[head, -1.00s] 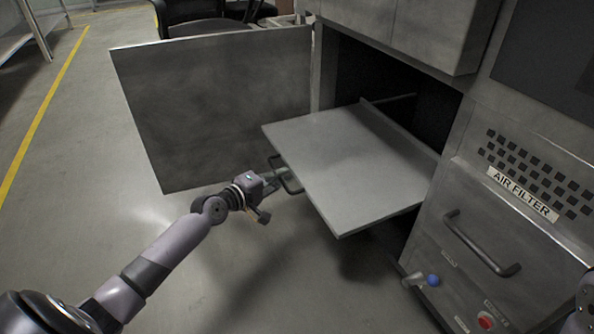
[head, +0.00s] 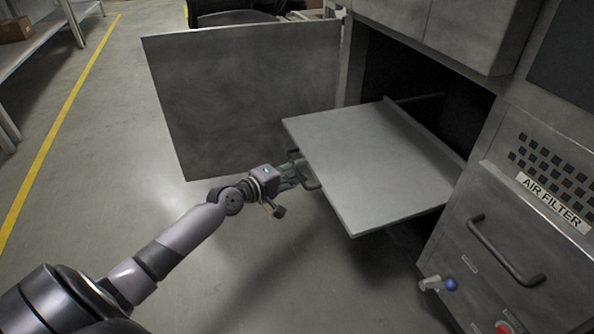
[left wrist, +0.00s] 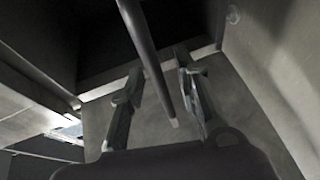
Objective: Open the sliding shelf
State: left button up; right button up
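The sliding shelf (head: 375,165) is a flat grey metal tray that sticks out of a dark cabinet opening. Its dark handle (head: 312,184) is at the left front edge, partly hidden by my gripper. My left gripper (head: 299,172) is at this handle, beside the shelf's edge. In the left wrist view, a dark handle bar (left wrist: 143,45) runs between the two fingers of my left gripper (left wrist: 160,68). The fingers are apart, with gaps showing on both sides of the bar. My right gripper is not in view.
An open cabinet door (head: 235,95) stands left of the shelf. To the right is a panel with an AIR FILTER label (head: 553,202), a drawer handle (head: 505,252) and a blue knob (head: 450,284). The floor at left is clear.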

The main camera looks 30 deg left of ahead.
pick_arm(q)
jog(key=v, duration=1.2)
jog(key=shift+f, duration=0.1)
dwell(0.5)
